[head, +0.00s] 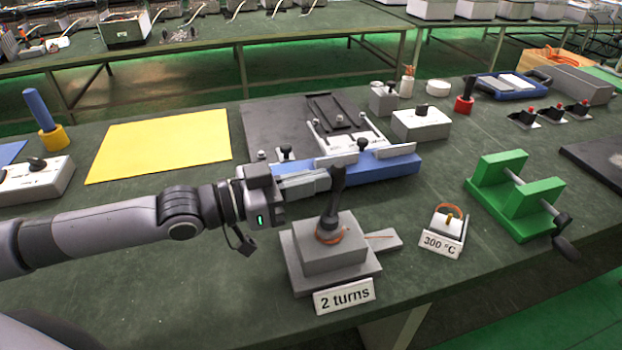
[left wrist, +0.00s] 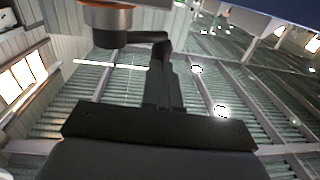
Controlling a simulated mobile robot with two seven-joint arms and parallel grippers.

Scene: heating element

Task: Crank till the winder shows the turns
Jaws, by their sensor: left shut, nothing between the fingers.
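The winder (head: 331,259) is a grey block on a grey base, with a black crank on top and an orange wire coil round its spindle. The crank's handle (head: 337,185) stands upright. A white card (head: 344,296) in front reads "2 turns". My left gripper (head: 322,181) comes in from the left, shut and empty, with its tips close beside the handle; I cannot tell if they touch it. In the left wrist view, a dark round part with an orange band (left wrist: 108,18) shows at the top, close to my fingers (left wrist: 162,80). My right gripper is out of view.
A blue fixture (head: 385,170) lies behind the winder. A small block with a "300 °C" card (head: 441,243) and a green stand (head: 510,193) with a black crank are to the right. A yellow sheet (head: 160,143) lies at the left. The table's front edge is close.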

